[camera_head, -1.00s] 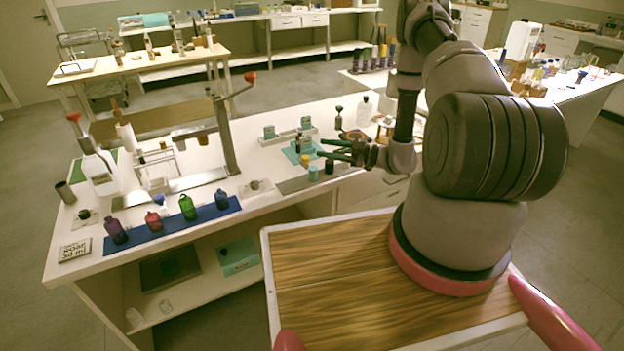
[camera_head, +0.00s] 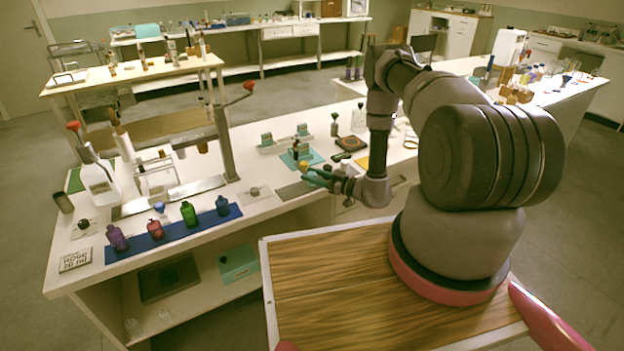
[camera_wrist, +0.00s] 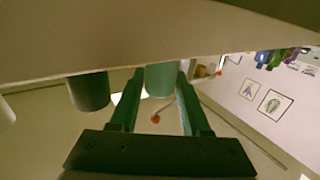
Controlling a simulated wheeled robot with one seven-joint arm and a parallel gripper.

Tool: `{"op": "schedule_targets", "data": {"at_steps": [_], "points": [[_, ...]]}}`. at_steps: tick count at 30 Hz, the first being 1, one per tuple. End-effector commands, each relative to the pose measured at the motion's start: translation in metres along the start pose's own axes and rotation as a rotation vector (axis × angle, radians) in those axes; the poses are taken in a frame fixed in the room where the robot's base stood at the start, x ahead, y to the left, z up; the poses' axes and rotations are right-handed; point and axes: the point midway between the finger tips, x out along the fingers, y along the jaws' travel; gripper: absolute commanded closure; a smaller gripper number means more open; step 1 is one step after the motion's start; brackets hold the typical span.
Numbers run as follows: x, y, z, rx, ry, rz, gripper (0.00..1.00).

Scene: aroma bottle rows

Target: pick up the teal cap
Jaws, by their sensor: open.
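The teal cap (camera_wrist: 160,80) is a short, plain cylinder. In the wrist view it stands between the two fingers of my gripper (camera_wrist: 155,100), near their tips. The fingers are open, with the cap between them; whether either touches it is hard to tell. In the head view my gripper (camera_head: 315,178) is low at the front edge of the bench, and the teal cap cannot be made out behind the fingers.
A dark green cap (camera_wrist: 88,92) stands close beside the left finger in the wrist view. A yellow cap (camera_head: 303,166) is just behind my gripper. A blue mat (camera_head: 175,235) with several coloured bottles lies to the left. A teal mat (camera_head: 290,159) lies behind.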

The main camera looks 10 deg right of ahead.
Motion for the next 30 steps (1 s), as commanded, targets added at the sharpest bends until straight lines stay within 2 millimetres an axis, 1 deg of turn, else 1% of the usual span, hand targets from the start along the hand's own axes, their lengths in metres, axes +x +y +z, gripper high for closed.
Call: {"op": "schedule_targets", "data": {"at_steps": [1, 3, 6, 14, 15, 17, 18, 27, 30], "points": [[0.009, -0.001, 0.000, -0.003, 0.000, -0.004, 0.53], [0.018, 0.000, 0.000, -0.002, 0.000, -0.002, 0.53], [0.026, 0.000, 0.000, -0.002, 0.000, -0.001, 0.53], [0.028, 0.000, 0.000, 0.000, 0.000, 0.001, 0.53], [0.028, 0.000, 0.000, 0.000, 0.000, 0.001, 0.69], [0.028, 0.000, 0.000, 0.000, 0.000, 0.001, 0.91], [0.028, 0.000, 0.000, 0.000, 0.000, 0.001, 1.00], [0.028, 0.000, 0.000, 0.000, 0.000, 0.001, 1.00], [0.028, 0.000, -0.004, -0.001, 0.000, 0.001, 1.00]]}}
